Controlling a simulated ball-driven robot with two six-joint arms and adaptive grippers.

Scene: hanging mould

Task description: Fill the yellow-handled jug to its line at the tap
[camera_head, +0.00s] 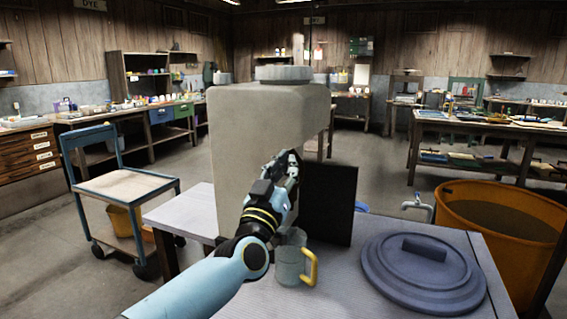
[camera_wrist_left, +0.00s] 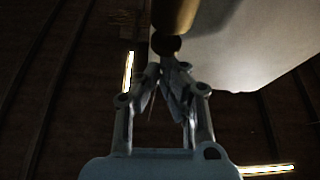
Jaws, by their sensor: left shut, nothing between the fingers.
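The clear jug with a yellow handle (camera_head: 292,266) stands upright on the pale table, just below my left forearm, which partly covers it. Its line and any liquid inside are too small to tell. My left gripper (camera_head: 291,160) is shut and empty, raised in front of the large pale canister (camera_head: 235,135). In the left wrist view, a brass-coloured cylinder with a dark round end (camera_wrist_left: 170,18) is close beyond the shut fingertips (camera_wrist_left: 176,70). I cannot tell whether they touch. A metal tap (camera_head: 418,206) shows beside the orange tub. My right gripper is out of view.
A round blue-grey lid (camera_head: 385,282) lies at the right of the table (camera_head: 185,212). A black panel (camera_head: 330,205) stands behind the jug. The orange tub (camera_head: 465,215) stands beyond the table's right edge. A blue trolley (camera_head: 125,187) stands at left.

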